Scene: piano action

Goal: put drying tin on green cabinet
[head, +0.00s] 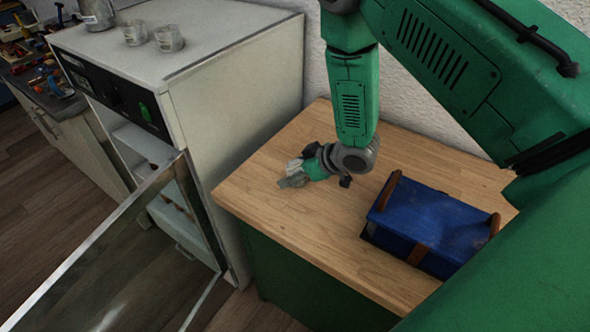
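The green cabinet (315,285) has a light wooden top (260,190) and stands to the right of the white oven. My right gripper (290,178) is low over the left part of this top, pointing left. Small pale and grey shapes show at its fingertips; I cannot tell whether they are only fingers or include a held thing. Small metal tins, one at the left (135,33) and one at the right (168,39), stand on the oven top; I cannot tell whether either is the drying tin. My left gripper is out of view.
A blue box (430,225) with brown end pieces sits on the cabinet top at right. The white oven's (240,100) glass door (130,250) hangs open over the floor. A larger metal container (97,14) is on the oven. A cluttered bench (45,90) is far left.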

